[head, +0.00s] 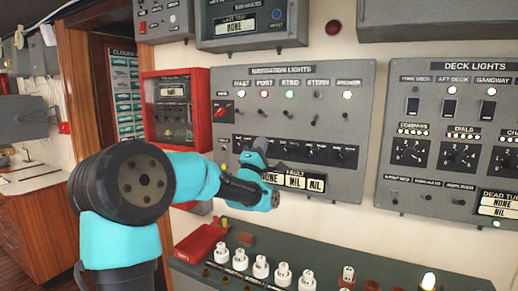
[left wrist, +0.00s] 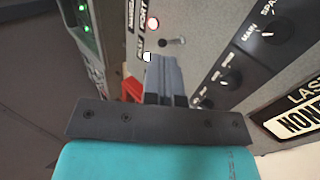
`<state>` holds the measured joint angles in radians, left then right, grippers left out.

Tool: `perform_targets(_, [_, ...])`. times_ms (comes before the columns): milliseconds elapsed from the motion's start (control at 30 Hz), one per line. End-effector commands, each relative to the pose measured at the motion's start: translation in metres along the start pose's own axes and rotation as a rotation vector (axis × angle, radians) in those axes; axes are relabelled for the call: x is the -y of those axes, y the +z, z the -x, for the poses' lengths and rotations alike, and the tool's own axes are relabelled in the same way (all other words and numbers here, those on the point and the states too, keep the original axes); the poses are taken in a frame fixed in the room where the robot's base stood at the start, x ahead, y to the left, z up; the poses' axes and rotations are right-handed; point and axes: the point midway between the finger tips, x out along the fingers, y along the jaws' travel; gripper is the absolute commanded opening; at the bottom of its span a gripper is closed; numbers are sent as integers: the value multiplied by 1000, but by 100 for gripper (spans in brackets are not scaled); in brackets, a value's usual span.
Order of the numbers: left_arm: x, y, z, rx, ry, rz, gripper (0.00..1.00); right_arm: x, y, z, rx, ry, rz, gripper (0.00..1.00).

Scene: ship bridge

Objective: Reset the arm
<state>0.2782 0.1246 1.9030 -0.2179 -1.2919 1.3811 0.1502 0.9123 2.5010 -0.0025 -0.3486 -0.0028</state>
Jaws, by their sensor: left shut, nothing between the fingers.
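My left gripper (head: 268,160) comes in from the left in the head view, in front of the lower left part of the grey navigation lights panel (head: 345,85). Its fingers are shut and hold nothing. In the left wrist view the shut fingers (left wrist: 165,80) point at the panel (left wrist: 215,30), near a small toggle switch and lit indicators. I cannot tell whether they touch the panel. The gripper hides part of the panel's lower knob row and label plates. My right gripper is not in view.
A red-framed box (head: 176,110) is on the wall left of the panel. The deck lights panel (head: 455,140) is to the right. Below, a grey-green shelf (head: 340,262) carries several white plugs and a red tray (head: 200,243). Another unit (head: 250,25) hangs above.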

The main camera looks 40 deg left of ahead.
Motion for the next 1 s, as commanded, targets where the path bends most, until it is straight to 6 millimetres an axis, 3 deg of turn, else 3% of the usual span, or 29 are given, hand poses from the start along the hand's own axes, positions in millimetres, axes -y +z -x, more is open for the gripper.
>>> perform_targets(200, [-4,0,15,0,0,-1,0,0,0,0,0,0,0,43])
perform_targets(767, [-1,5,16,8,-4,1,0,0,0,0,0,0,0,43])
perform_targets(867, [10,23,16,39,-17,3,0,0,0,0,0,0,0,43])
perform_targets(1000, [38,79,20,136,-49,3,0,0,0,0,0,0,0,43])
